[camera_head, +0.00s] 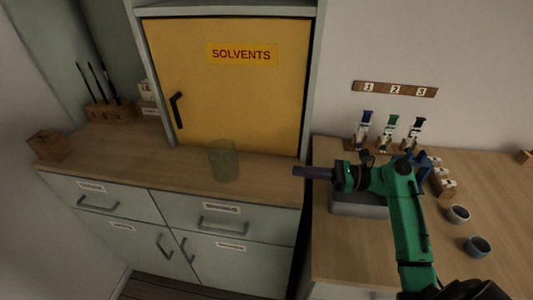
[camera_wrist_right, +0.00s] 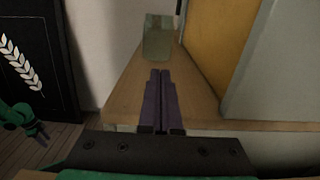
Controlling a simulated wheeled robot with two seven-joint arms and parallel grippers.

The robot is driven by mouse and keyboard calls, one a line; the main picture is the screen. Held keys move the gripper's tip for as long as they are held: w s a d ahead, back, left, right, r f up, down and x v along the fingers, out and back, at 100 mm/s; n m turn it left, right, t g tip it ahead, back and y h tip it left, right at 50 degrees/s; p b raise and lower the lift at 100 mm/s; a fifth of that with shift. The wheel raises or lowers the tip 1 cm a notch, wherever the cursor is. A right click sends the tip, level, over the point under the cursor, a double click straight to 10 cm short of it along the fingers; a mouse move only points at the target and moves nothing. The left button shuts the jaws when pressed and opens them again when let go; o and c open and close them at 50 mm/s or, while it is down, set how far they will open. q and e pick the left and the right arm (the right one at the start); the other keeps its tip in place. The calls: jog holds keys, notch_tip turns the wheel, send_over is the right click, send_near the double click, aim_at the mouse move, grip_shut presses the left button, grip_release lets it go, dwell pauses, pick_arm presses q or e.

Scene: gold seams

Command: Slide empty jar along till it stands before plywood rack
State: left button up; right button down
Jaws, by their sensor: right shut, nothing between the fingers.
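The empty jar (camera_head: 223,160) is clear, greenish and upright on the left wooden counter, in front of the yellow cabinet door. It also shows in the right wrist view (camera_wrist_right: 157,42), straight ahead of my fingertips and apart from them. My right gripper (camera_head: 297,171) has purple fingers, shut and empty, pointing left at the counter's right end. It also shows in the wrist view (camera_wrist_right: 160,75). A wooden rack (camera_head: 108,109) with several thin dark sticks stands at the back left; I take it as the plywood rack. Part of my left arm (camera_wrist_right: 22,118) shows in the wrist view; its jaws are unclear.
A wooden block (camera_head: 48,145) sits at the counter's left end. The counter between jar and rack looks clear. The yellow SOLVENTS cabinet (camera_head: 230,100) stands behind the jar.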

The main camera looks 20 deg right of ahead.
aim_at(224, 161)
jog(key=shift+w, duration=0.3)
jog(key=a, duration=0.1)
jog(key=w+a+p, duration=0.1)
jog(key=a, duration=0.1)
jog(key=a+r, duration=0.1)
jog(key=a, duration=0.1)
jog(key=shift+w, duration=0.35)
jog(key=p+x, duration=0.2)
jog(key=x, duration=0.6)
jog(key=shift+w+f, duration=0.1)
jog(key=shift+f, duration=0.05)
jog(key=shift+w+a, duration=0.1)
jog(key=shift+a, duration=0.15)
pick_arm(q)
jog(key=r, duration=0.1)
jog(key=s+a+r, duration=0.1)
jog(key=shift+a+r, duration=0.1)
jog(key=shift+r, duration=0.3)
pick_arm(e)
jog(key=shift+w+f, duration=0.1)
jog(key=shift+f, duration=0.05)
pick_arm(q)
jog(key=shift+w, duration=0.1)
